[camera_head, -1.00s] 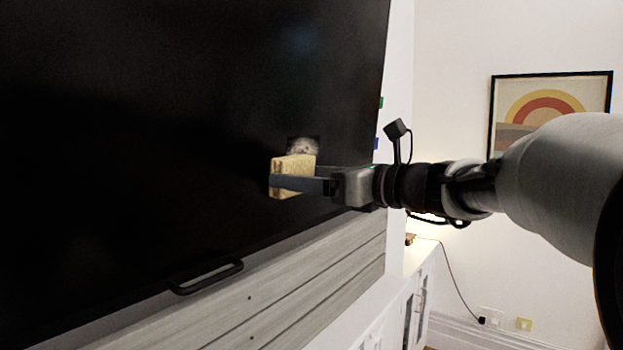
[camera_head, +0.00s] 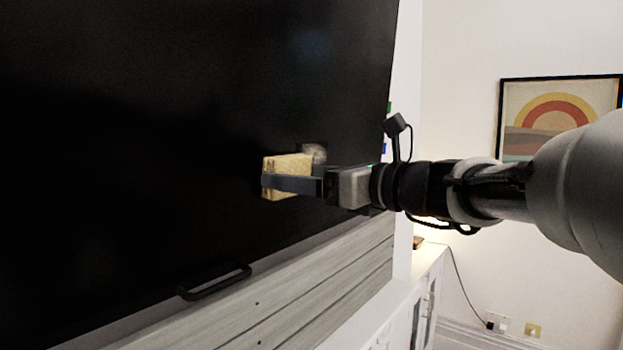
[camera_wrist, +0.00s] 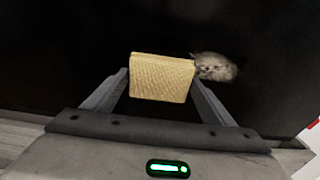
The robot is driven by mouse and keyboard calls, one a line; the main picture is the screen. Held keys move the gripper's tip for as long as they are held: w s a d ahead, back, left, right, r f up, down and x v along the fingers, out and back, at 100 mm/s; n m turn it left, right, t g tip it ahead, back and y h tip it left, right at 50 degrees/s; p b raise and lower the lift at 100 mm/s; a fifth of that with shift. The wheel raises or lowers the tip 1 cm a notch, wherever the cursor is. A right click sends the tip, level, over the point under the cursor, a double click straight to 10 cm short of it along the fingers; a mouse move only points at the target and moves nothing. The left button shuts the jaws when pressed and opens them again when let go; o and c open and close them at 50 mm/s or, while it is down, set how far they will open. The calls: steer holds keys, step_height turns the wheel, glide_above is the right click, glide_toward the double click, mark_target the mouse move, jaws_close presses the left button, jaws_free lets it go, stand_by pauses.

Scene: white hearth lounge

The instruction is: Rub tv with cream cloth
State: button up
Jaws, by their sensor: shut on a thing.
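The tv (camera_head: 130,140) is a large black screen filling the left of the head view; its dark face also fills the upper wrist view (camera_wrist: 70,45). The cream cloth (camera_head: 288,178) is a thick, textured block-like pad, held at the screen's lower right. My gripper (camera_head: 290,183) is shut on it, with a finger on each side. The cloth also shows between the fingers in the wrist view (camera_wrist: 162,78). A pale, greyish smudge (camera_wrist: 214,67) on the screen lies just right of the cloth; it shows in the head view too (camera_head: 314,153). I cannot tell whether the cloth touches the screen.
A black handle-like bar (camera_head: 215,282) is at the tv's lower edge. Grey wood panelling (camera_head: 290,305) runs below the tv. A white cabinet (camera_head: 425,290) stands at the lower right. A framed rainbow picture (camera_head: 550,115) hangs on the right wall.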

steer(key=shift+r, duration=0.5)
steer(key=shift+w+d, duration=0.2)
steer(key=shift+w, duration=0.05)
steer(key=shift+w+d+p, duration=1)
steer(key=shift+w+d, duration=0.35)
steer(key=shift+w, duration=0.35)
steer(key=shift+w+d+p, duration=1)
steer(key=shift+w+d, duration=0.3)
steer(key=shift+w, duration=0.45)
steer(key=shift+w+d+p, duration=1)
steer(key=shift+w+d, duration=0.35)
steer(key=shift+w, duration=0.35)
steer(key=shift+s+a+f, duration=0.1)
steer(key=shift+s, duration=0.05)
steer(key=shift+s+a+b, duration=0.65)
steer(key=shift+s+a, duration=0.75)
steer(key=shift+s, duration=0.4)
steer(key=shift+s+a+b, duration=0.65)
steer(key=shift+s+a, duration=0.7)
steer(key=shift+s, duration=0.4)
steer(key=shift+s+a+b, duration=0.65)
steer(key=shift+s+a, duration=0.75)
steer(key=shift+s, duration=0.4)
